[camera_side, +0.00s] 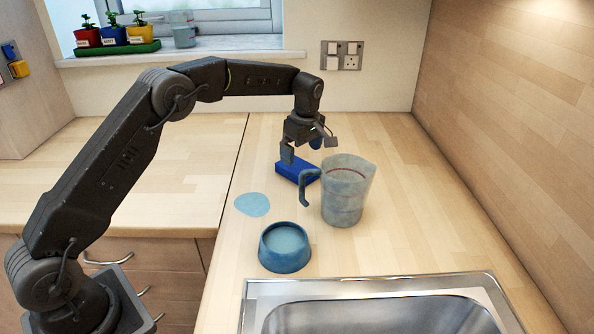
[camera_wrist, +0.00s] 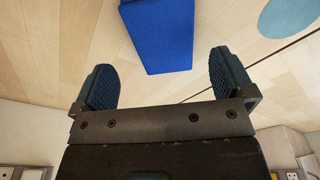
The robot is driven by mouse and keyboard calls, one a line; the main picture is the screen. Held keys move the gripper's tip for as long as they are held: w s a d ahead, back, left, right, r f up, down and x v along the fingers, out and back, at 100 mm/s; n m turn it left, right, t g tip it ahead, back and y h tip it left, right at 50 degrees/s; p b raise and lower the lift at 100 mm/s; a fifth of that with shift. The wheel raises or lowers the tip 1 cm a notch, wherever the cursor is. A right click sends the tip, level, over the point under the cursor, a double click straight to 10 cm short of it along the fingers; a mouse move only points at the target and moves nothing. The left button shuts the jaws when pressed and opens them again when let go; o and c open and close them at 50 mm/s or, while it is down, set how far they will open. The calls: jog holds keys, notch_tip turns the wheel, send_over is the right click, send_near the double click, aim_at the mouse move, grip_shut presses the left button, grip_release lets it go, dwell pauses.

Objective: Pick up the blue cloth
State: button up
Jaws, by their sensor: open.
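The blue cloth (camera_side: 296,169) looks like a flat, folded dark-blue rectangle on the wooden worktop, behind the jug in the side view. My gripper (camera_side: 302,152) is above it, pointing down, with its fingers apart. In the wrist view the cloth (camera_wrist: 160,35) lies beyond the fingertips, lined up with the gap between them and cut off by the top edge. My gripper (camera_wrist: 162,82) is open and empty there, and nothing shows between its fingers. Part of the cloth is hidden by my gripper and the jug handle in the side view.
A clear measuring jug (camera_side: 346,192) with a blue handle stands just in front of the cloth. A blue bowl (camera_side: 285,248) and a light-blue flat disc (camera_side: 252,204) lie nearer. A steel sink (camera_side: 380,292) is at the front. The worktop (camera_side: 420,215) on the right is clear.

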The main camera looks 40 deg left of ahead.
aim_at(297, 166)
jog(key=shift+s+a+f, duration=0.1)
jog(key=shift+a+f, duration=0.1)
jog(key=shift+f, duration=0.75)
jog(key=shift+s+a+f, duration=0.1)
jog(key=shift+a+f, duration=0.1)
jog(key=shift+f, duration=0.8)
jog(key=shift+s+a+f, duration=0.1)
jog(key=shift+a+f, duration=0.1)
jog(key=shift+f, duration=0.75)
jog(key=shift+c, duration=0.5)
jog(key=c, duration=0.8)
jog(key=shift+r, duration=0.15)
notch_tip(297, 166, up, 4)
jog(key=shift+f, duration=0.15)
jog(key=s+a+r, duration=0.2)
jog(key=a, duration=0.1)
jog(key=s+a+r, duration=0.2)
jog(key=a, duration=0.1)
jog(key=s+a+r, duration=0.2)
jog(key=a+r, duration=0.1)
jog(key=shift+s+a, duration=0.3)
